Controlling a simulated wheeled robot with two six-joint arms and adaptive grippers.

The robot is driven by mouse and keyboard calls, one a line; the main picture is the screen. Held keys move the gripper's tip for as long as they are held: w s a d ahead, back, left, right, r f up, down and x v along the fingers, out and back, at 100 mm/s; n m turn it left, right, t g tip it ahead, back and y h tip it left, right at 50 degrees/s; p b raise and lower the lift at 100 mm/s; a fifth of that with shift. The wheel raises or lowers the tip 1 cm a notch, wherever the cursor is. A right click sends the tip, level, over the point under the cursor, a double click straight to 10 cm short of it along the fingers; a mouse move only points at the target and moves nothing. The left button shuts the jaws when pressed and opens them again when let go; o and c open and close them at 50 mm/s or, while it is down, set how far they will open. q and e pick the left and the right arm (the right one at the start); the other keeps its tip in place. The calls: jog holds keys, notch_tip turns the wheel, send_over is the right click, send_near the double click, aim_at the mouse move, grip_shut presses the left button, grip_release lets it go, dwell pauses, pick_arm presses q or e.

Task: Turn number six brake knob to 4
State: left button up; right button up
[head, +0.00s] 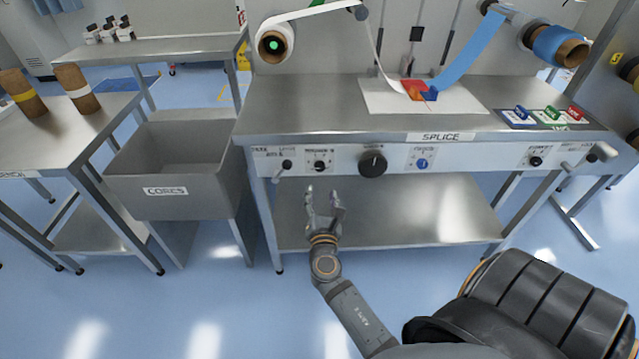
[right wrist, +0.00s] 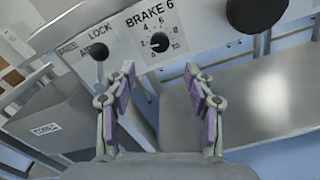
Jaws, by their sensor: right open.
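The number six brake knob (right wrist: 160,42) is a small black knob on the white front panel of the splice table, under the label "BRAKE 6", with a numbered dial around it. Its pointer setting is too small to tell. It also shows in the head view (head: 320,166). My right gripper (head: 322,192) is open and empty, below and in front of the panel. In the right wrist view, its two fingers (right wrist: 163,78) spread to either side below the knob, apart from it. My left gripper is out of view.
A lock lever (right wrist: 100,54) sits just left of the knob. A large black knob (head: 373,163) is to its right. A grey cores bin (head: 178,195) stands left of the table. A lower shelf (head: 420,215) lies under the panel; the floor in front has free room.

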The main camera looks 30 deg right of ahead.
aim_at(320, 169)
jog(key=p+x, duration=0.1)
jog(key=x, duration=0.8)
jog(key=shift+w, duration=0.25)
jog(key=shift+w+d, duration=0.4)
jog(key=shift+w, duration=0.1)
jog(key=shift+c, duration=0.2)
grip_shut()
jog(key=shift+f, duration=0.1)
